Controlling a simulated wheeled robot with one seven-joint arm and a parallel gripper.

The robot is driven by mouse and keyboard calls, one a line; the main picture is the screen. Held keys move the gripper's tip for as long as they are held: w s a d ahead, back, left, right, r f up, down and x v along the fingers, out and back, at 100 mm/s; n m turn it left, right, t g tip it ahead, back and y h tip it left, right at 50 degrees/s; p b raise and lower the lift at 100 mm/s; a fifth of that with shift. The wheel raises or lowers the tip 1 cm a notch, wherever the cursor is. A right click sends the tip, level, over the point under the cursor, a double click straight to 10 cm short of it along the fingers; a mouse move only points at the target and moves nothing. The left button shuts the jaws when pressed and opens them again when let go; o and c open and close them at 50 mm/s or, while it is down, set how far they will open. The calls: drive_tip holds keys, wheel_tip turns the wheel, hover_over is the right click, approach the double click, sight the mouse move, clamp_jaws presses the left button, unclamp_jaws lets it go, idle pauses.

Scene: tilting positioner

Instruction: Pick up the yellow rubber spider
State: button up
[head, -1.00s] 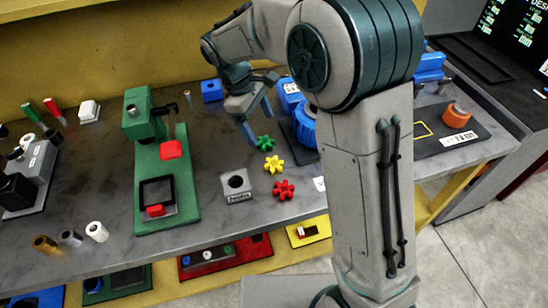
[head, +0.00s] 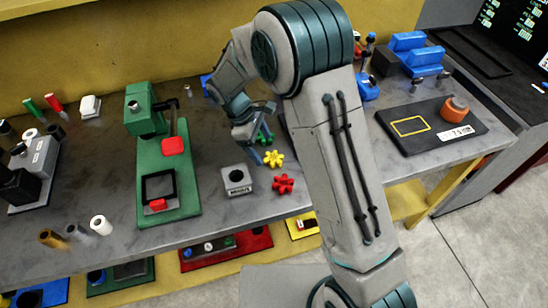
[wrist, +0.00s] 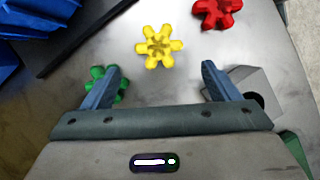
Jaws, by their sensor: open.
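The yellow rubber spider (head: 273,158) is a small star-shaped piece with several stubby lobes, lying flat on the grey bench top. In the wrist view the yellow spider (wrist: 159,46) lies beyond the fingertips, between their lines and apart from both. My gripper (head: 262,146) is above the bench, close to the yellow spider, with the green spider partly behind it. In the wrist view my gripper (wrist: 161,78) has its blue fingers spread wide with nothing between them.
A red spider (head: 283,184) lies in front of the yellow one, and a green spider (wrist: 106,84) lies by one finger. A grey block with a round hole (head: 237,180) stands to the left. A green press (head: 165,170) stands farther left.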

sight(272, 156)
drive_tip(key=f, duration=0.1)
drive_tip(key=d+f, duration=0.1)
drive_tip(key=d+f+p, duration=0.1)
drive_tip(key=shift+s+d, duration=0.2)
drive_tip(key=shift+s, duration=0.05)
drive_tip(key=shift+f, duration=0.35)
drive_tip(key=c, duration=1.1)
drive_tip(key=shift+r, duration=0.1)
